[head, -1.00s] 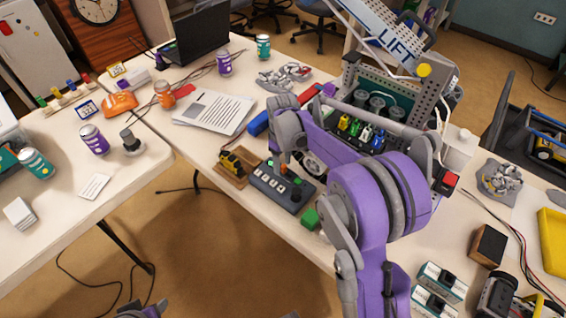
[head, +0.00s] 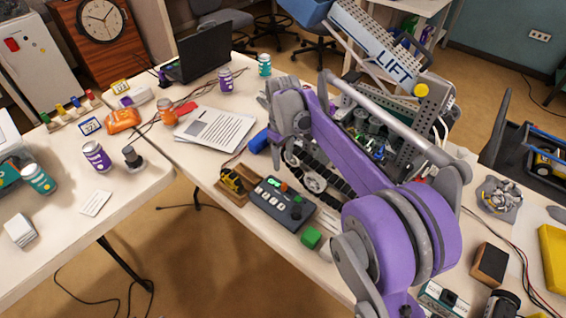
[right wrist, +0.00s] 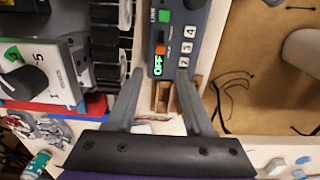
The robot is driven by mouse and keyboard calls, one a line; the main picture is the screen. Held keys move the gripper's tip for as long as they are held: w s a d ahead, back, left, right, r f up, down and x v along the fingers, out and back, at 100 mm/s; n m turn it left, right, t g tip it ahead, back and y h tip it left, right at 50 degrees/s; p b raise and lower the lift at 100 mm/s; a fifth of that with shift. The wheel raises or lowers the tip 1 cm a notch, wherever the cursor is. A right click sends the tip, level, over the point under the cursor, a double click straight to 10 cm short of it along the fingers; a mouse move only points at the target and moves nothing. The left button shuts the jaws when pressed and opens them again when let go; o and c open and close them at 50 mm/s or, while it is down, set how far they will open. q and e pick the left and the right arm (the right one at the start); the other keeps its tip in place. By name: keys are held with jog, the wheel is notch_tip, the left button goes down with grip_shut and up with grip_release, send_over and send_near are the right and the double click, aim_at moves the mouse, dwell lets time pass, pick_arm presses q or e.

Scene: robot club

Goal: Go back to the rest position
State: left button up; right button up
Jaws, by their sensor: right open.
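My right arm, purple and grey, crosses the right half of the head view. Its gripper (head: 278,98) is above the table, left of the LIFT rig, with its fingers partly hidden by the wrist. In the right wrist view the gripper (right wrist: 160,78) is open, with two grey fingers spread apart and nothing held. Below the fingers is the grey control box (right wrist: 180,45) with numbered buttons and a green OFF display; it also shows in the head view (head: 270,208). A wooden holder (right wrist: 163,97) lies between the fingers in the picture. My left gripper is not in view.
The LIFT rig (head: 385,52) stands close behind my right arm. The left table (head: 130,195) holds cans and cards. Brown floor is open between.

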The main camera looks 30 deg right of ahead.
dwell(0.4)
jog(key=s+a+r+m+t+p, duration=0.1)
jog(key=s+a+r, duration=0.15)
jog(key=s, duration=0.35)
jog(key=s+a+r+m+t+p, duration=0.1)
jog(key=s+a, duration=0.2)
jog(key=s, duration=0.2)
jog(key=s+a+f+m+t+p, duration=0.1)
jog(key=s+a+f, duration=0.1)
jog(key=s, duration=0.4)
jog(key=s+a+f+m+t+p, duration=0.1)
jog(key=s+a+f+t, duration=0.1)
jog(key=s, duration=0.4)
jog(key=shift+s+m, duration=0.3)
jog(key=shift+s, duration=0.1)
dwell(2.1)
